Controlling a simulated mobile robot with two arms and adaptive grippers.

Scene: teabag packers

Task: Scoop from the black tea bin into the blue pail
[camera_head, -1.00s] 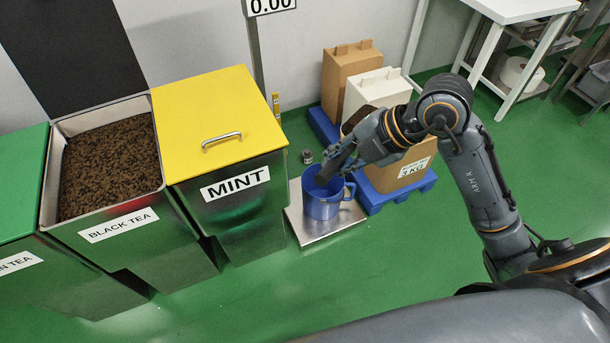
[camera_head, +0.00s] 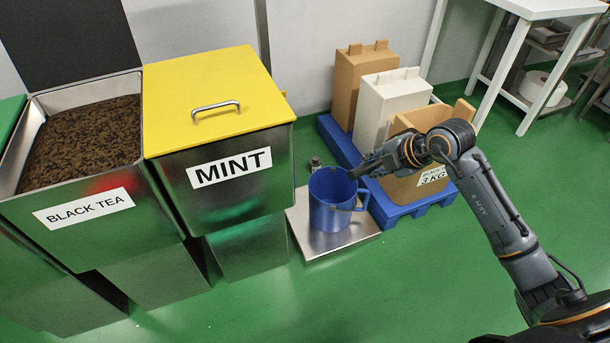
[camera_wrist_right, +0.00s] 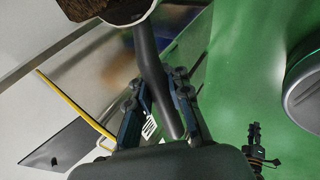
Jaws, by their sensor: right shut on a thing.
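The black tea bin (camera_head: 14,172) stands open at the left, filled with dark brown tea (camera_head: 85,138). The blue pail (camera_head: 328,215) stands upright on a metal scale platform (camera_head: 345,245). My right gripper (camera_head: 356,173) is at the pail's right rim in the head view; whether it touches is unclear. In the wrist view my right gripper (camera_wrist_right: 160,105) is shut on the dark handle of a scoop (camera_wrist_right: 128,20) with brown tea in its bowl. I cannot make out the scoop in the head view. A small dark jointed part, possibly my left gripper (camera_wrist_right: 258,145), shows in the wrist view.
The mint bin (camera_head: 240,190), with its yellow lid closed, stands between the tea bin and pail. A blue pallet (camera_head: 405,210) with brown and white boxes (camera_head: 393,100) is behind and right of the pail. The green floor in front is clear.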

